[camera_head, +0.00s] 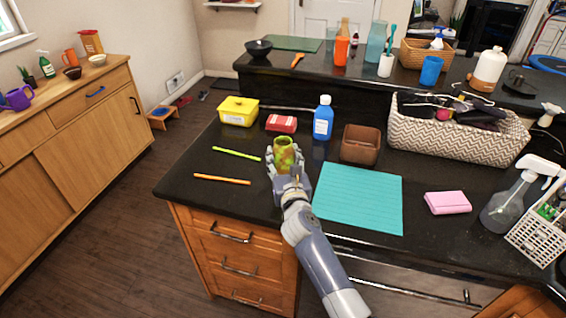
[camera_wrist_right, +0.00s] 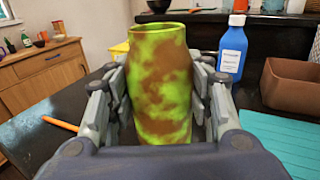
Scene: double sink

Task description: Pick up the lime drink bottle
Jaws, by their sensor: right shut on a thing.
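The lime drink bottle (camera_head: 284,147) is lime green with brown patches and stands upright near the left part of the dark counter. It fills the middle of the right wrist view (camera_wrist_right: 160,85). My right gripper (camera_head: 285,158) is shut on it, with its fingers on the left and right sides of the body. The fingers also show in the right wrist view (camera_wrist_right: 158,90). The bottle's base is hidden behind the gripper, so I cannot tell whether it touches the counter. My left gripper is not in view.
A blue bottle (camera_head: 323,118), a red box (camera_head: 281,123) and a brown bin (camera_head: 360,145) stand close behind. A teal mat (camera_head: 358,199) lies to the right. A green stick (camera_head: 236,153) and an orange stick (camera_head: 222,179) lie to the left. The counter's front left corner is clear.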

